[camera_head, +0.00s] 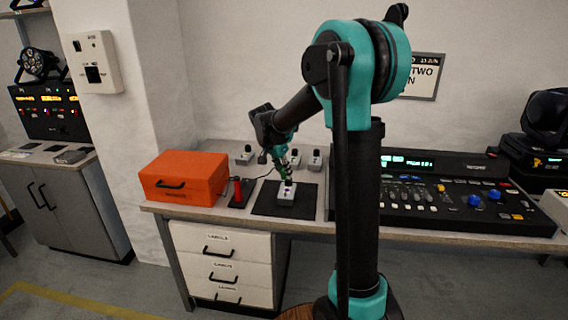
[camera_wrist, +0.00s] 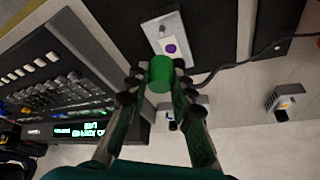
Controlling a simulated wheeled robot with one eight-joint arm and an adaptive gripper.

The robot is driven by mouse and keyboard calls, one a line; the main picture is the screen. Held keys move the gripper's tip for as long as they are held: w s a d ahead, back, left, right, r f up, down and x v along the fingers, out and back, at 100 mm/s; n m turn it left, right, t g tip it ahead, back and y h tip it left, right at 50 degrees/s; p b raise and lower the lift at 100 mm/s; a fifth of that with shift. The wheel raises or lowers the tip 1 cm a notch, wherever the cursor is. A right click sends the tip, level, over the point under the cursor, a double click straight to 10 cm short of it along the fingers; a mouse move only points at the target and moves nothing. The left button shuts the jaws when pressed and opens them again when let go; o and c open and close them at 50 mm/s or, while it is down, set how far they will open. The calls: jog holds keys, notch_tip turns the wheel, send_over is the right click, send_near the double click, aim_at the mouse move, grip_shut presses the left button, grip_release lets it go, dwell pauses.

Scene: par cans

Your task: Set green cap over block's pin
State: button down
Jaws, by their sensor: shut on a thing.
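My gripper (camera_wrist: 160,80) is shut on the green cap (camera_wrist: 160,72), held between its fingertips in the wrist view. The pale grey block (camera_wrist: 158,24) lies beyond the cap, with a purple-topped pin (camera_wrist: 170,48) on its face. The cap appears beside the pin in this view and is not over it; the height gap is hard to judge. In the head view my gripper (camera_head: 284,172) is just above the block (camera_head: 286,197), which sits on a dark mat (camera_head: 262,207). The cap is too small to make out clearly there.
An orange case (camera_head: 185,178) and a red upright object (camera_head: 237,192) stand left of the mat. Several small grey units, one at the back (camera_head: 246,155), line the wall. A lighting console (camera_head: 440,195) fills the right. A cable (camera_wrist: 225,67) runs beside the block.

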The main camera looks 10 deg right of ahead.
jog(key=shift+s+d+f, duration=0.15)
jog(key=shift+s+f, duration=0.05)
jog(key=shift+f, duration=0.15)
send_over(288, 195)
jog(key=a, duration=0.1)
jog(key=shift+s+a+f, duration=0.1)
jog(key=shift+s+f, duration=0.05)
jog(key=shift+f, duration=1.3)
jog(key=shift+s+f, duration=0.15)
jog(key=shift+f, duration=1.25)
jog(key=shift+f, duration=0.9)
jog(key=c, duration=1.2)
grip_release()
